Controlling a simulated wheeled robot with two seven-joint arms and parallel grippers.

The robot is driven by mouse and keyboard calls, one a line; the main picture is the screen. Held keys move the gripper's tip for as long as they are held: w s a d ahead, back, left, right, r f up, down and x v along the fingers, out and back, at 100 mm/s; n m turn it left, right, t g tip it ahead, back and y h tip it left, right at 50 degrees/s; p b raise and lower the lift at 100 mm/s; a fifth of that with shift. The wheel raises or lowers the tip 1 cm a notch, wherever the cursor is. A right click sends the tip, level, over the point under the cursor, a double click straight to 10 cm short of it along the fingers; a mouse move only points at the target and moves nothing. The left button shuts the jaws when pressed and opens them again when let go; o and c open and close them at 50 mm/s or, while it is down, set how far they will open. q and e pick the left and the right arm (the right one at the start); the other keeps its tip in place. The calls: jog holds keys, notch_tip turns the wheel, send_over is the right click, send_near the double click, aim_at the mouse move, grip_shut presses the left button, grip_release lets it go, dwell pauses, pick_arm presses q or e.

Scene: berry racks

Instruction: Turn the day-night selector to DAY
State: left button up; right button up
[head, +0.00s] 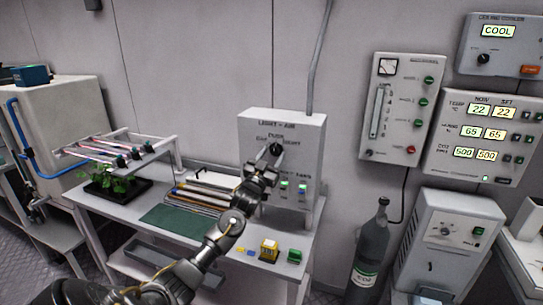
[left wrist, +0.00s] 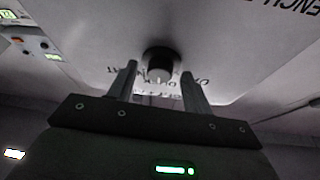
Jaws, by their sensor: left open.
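The day-night selector is a dark round knob (head: 276,149) on the front of the white box labelled LIGHT - AIR (head: 257,122). In the head view my left gripper (head: 271,160) is right at the knob and covers part of it and its lettering. In the left wrist view the knob (left wrist: 159,66) lies between the tips of the open fingers (left wrist: 159,82), with a gap showing on both sides. The lettering around it is upside down and partly hidden, so I cannot tell which way it points. My right gripper is out of view.
Two green-lit switches (head: 301,189) sit low on the box. A grey gas cylinder (head: 370,252) and wall panels (head: 400,105) stand to the right.

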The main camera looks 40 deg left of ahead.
pick_arm(q)
jog(key=c, duration=1)
jog(key=shift+o, duration=0.2)
jog(key=shift+n+y, duration=0.4)
jog(key=shift+d+n+y, duration=0.1)
jog(key=shift+n+y, duration=0.3)
jog(key=shift+n, duration=0.4)
jog(key=n+y, duration=0.1)
jog(key=n, duration=0.1)
jog(key=n+g+y+b, duration=0.1)
jog(key=n, duration=0.2)
jog(key=shift+d+y, duration=0.15)
jog(key=shift+y, duration=0.15)
jog(key=n+g+y, duration=0.1)
jog(key=n, duration=0.3)
jog(key=n+g+y, duration=0.1)
jog(key=n, duration=0.1)
jog(key=shift+w+d+r+n+g+y, duration=0.1)
jog(key=shift+d+n+g+y, duration=0.05)
jog(key=shift+n+g+y, duration=0.2)
jog(key=shift+n, duration=0.35)
